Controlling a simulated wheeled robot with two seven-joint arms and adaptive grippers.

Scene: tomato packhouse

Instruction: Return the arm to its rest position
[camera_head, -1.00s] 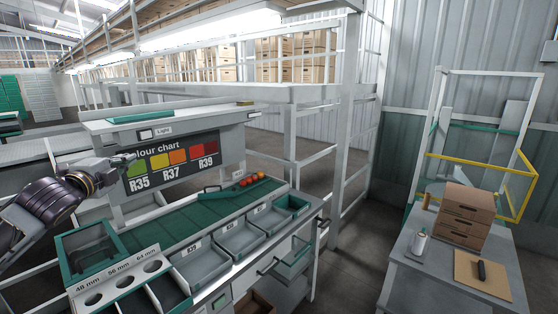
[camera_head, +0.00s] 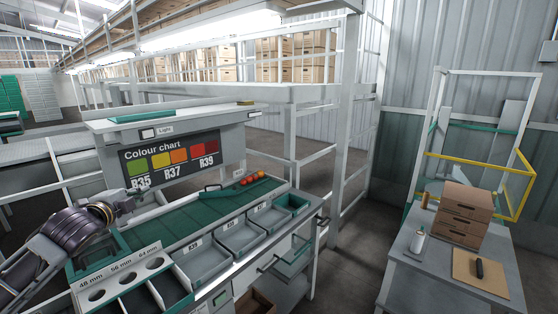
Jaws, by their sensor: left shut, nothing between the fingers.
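My left arm comes in from the left edge, with its left gripper (camera_head: 124,205) in front of the lower left corner of the colour chart (camera_head: 172,160). The gripper is shut and empty, above the left end of the green sorting mat (camera_head: 190,222). The arm covers part of the green-rimmed tray at the bench's left end. My right gripper is not in view.
Several red and orange tomatoes (camera_head: 252,178) lie at the mat's far end. Grey bins (camera_head: 239,238) line the bench front beside a sizing board with round holes (camera_head: 120,278).

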